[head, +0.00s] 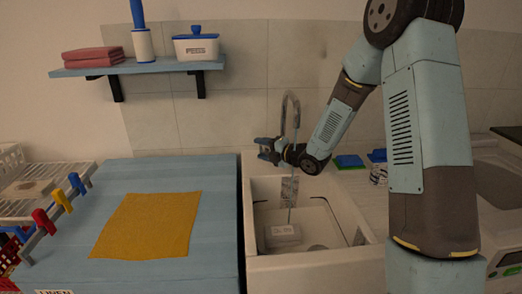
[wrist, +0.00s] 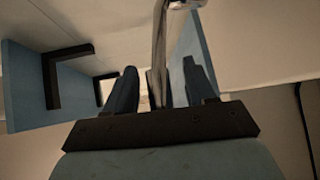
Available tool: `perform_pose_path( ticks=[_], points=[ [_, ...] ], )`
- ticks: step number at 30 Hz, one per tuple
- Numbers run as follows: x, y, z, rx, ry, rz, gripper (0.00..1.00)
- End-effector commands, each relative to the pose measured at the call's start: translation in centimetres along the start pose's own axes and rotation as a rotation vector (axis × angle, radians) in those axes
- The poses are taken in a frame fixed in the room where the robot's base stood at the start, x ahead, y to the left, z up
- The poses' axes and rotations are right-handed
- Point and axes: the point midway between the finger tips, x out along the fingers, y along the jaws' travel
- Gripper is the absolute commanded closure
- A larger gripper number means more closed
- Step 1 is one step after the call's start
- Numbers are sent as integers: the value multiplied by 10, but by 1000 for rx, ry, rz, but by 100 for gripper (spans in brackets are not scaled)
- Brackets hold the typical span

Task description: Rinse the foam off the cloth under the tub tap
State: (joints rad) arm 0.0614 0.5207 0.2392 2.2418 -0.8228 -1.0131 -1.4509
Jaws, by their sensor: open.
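The white tub (head: 254,205) stands right of the table, with a chrome gooseneck tap (head: 289,106) at its back. A thin vertical streak, perhaps running water, shows below the spout. A yellow-orange cloth (head: 147,225) lies flat on the blue table; I make out no foam on it. My gripper (head: 265,147) is open at the tub's back, close to the tap's neck and far from the cloth. In the wrist view the tap (wrist: 160,50) shows between the two fingers, with nothing gripped; I cannot tell whether they touch it.
A pale block (head: 282,233) lies in the tub. A wall shelf (head: 140,68) holds folded red cloths (head: 95,56) and a white box (head: 196,47). A rail with coloured pegs (head: 59,198) lines the table's left edge. Blue and green pieces (head: 349,161) lie right of the tap.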

Motion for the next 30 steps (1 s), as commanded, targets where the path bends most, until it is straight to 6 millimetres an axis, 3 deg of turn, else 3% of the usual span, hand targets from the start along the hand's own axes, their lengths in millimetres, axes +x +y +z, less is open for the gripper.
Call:
perform_pose_path(
  ticks=[5,21,30],
  points=[
    [-20,0,1,0,-3,-2,45],
    [-118,-1,1,0,-3,-1,45],
    [-135,-1,0,0,1,-1,45]
  ],
)
